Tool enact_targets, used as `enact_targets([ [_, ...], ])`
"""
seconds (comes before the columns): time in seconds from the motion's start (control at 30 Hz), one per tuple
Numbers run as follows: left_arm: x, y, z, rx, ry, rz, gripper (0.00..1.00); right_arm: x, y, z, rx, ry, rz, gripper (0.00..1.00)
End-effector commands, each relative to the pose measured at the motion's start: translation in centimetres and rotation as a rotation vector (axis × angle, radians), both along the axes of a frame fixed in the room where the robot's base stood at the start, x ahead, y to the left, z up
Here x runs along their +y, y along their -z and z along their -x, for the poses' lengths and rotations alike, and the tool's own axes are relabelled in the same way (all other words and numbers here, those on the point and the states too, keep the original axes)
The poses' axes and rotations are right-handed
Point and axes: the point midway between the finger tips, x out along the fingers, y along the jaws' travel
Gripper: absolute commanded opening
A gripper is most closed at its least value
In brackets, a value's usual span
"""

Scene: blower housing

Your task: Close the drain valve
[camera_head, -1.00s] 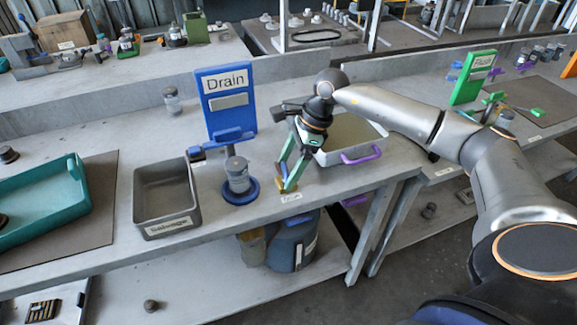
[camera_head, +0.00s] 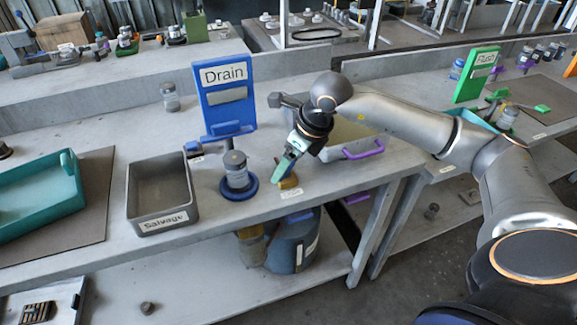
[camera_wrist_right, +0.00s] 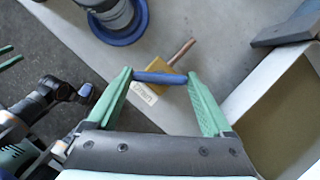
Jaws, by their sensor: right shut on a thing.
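The drain valve is a small yellow body (camera_head: 289,183) with a copper pipe stub (camera_wrist_right: 184,53) and a blue lever (camera_wrist_right: 160,77). It sits on the bench below the blue Drain sign (camera_head: 226,99). My right gripper (camera_head: 284,172) reaches down over it, with its green fingers hiding part of it in the head view. In the right wrist view, my right gripper (camera_wrist_right: 160,78) has one finger at each end of the lever and is shut on it. The lever lies at a slant across the pipe line. My left gripper is outside the head view; green and dark arm parts show at the wrist view's left edge.
A grey jar on a blue round base (camera_head: 238,180) stands just left of the valve. The Salvage tray (camera_head: 162,222) is further left. A pale bin with a purple handle (camera_head: 364,150) stands close on the right. The bench's front edge is near.

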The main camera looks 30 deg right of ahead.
Motion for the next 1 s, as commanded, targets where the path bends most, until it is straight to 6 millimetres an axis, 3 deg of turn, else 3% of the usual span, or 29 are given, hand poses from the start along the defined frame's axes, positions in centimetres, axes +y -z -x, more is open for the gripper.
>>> enact_targets([
  [0.17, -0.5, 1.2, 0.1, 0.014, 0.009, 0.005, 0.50, 0.1, 0.2, 0.0, -0.003, 0.167, 0.002, 0.29],
  [0.5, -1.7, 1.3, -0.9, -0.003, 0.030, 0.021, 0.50, 0.3, 0.1, 0.0, -0.002, 0.460, 0.001, 0.29],
  [1.0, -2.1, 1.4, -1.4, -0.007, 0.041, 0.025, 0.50, 0.3, 0.0, 0.0, 0.001, 0.672, 0.001, 0.29],
])
